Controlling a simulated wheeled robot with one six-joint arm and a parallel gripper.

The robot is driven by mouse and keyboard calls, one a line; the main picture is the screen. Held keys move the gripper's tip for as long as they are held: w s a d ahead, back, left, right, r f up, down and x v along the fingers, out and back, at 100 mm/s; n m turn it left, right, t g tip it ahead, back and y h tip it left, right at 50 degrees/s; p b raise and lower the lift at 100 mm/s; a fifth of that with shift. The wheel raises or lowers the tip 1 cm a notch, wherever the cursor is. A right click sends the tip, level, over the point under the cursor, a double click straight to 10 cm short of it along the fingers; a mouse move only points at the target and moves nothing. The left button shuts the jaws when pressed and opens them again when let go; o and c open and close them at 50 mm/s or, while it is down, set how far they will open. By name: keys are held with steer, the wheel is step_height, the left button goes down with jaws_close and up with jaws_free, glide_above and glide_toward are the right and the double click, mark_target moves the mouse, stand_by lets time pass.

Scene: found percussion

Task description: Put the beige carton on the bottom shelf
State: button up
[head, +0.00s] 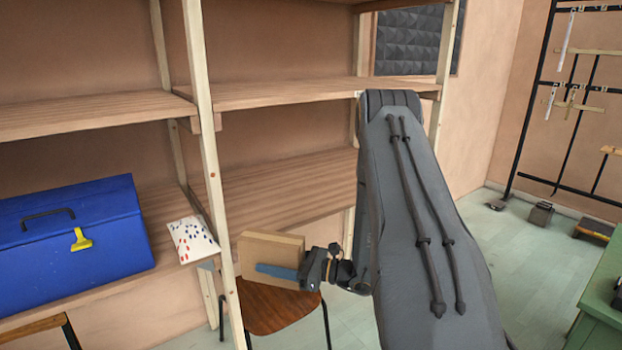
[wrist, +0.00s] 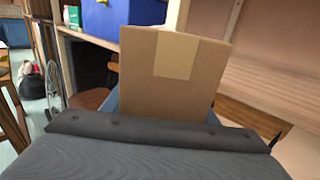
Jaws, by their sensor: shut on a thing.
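The beige carton (head: 272,248) is a small box held out in front of the shelf unit. My gripper (head: 277,272) is shut on it, with a blue finger across its near face. In the wrist view the carton (wrist: 175,75) stands upright with a strip of lighter tape at its top. The bottom shelf (head: 290,185) of the right bay shows as a bare wooden board behind and above the carton in the head view. The carton appears in front of that shelf, near the upright post; its exact gap from the board is hard to tell. My arm hides the shelf's right end.
A blue toolbox (head: 68,238) and a white packet with coloured dots (head: 192,240) sit on the left bay's lower shelf. A wooden upright (head: 212,170) divides the bays. A brown chair (head: 278,306) stands below the carton. A higher shelf (head: 290,92) overhangs.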

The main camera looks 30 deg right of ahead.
steer(key=w+d+r+m+t+h, duration=0.1)
steer(key=w+d+r+h, duration=0.3)
steer(key=d+r, duration=0.4)
steer(key=w+d+r+m+t+h, duration=0.2)
steer(key=d+r, duration=0.7)
steer(key=d, duration=0.5)
steer(key=w+d+r+m+t+h, duration=0.2)
steer(key=w+d+r+m+h, duration=0.3)
steer(key=d+r, duration=0.4)
steer(key=shift+w+d+h, duration=0.3)
steer(key=shift+w+d, duration=0.45)
steer(key=shift+d, duration=0.2)
